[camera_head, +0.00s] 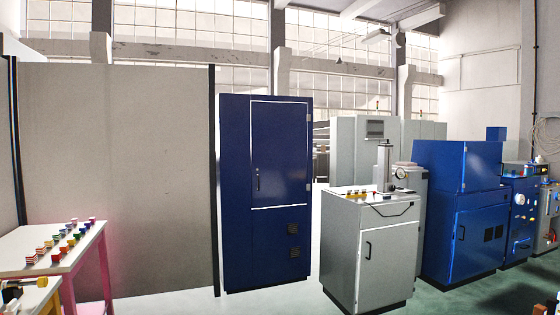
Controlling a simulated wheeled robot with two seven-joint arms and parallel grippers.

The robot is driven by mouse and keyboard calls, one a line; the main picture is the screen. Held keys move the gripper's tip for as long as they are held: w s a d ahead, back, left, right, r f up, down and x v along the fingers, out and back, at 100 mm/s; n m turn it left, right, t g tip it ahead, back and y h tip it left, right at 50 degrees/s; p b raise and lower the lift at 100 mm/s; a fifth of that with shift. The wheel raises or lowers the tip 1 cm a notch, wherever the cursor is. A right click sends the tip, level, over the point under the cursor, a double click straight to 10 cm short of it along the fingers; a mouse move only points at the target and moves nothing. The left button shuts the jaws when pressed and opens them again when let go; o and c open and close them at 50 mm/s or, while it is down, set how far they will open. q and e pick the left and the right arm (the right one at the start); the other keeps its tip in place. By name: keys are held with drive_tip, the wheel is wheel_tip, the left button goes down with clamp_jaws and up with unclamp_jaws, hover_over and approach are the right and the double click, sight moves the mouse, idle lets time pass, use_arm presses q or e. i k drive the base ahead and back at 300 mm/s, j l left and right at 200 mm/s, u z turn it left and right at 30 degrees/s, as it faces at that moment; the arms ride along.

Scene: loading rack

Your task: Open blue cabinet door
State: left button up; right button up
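A tall dark blue cabinet (234,200) stands near the middle of the head view. Its front has a door (280,150) edged with a light line, and the door looks shut. A small upright handle (257,181) is on the door's left side. Farther right is a shorter, brighter blue cabinet (440,180) with a lower door and its own handle (462,232); that door also looks shut. Which blue cabinet is meant cannot be told from the picture. Neither of my grippers is in view.
A grey cabinet (388,262) with a gauge stand on top is right of the tall cabinet. A pink-legged table (60,262) with several coloured blocks is at left, before a beige panel (110,170). Green floor (450,298) is open at lower right.

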sight(279, 131)
drive_tip(key=i+u, duration=0.2)
drive_tip(key=i, duration=4.1)
drive_tip(key=j+u, duration=0.05)
drive_tip(key=j, duration=0.15)
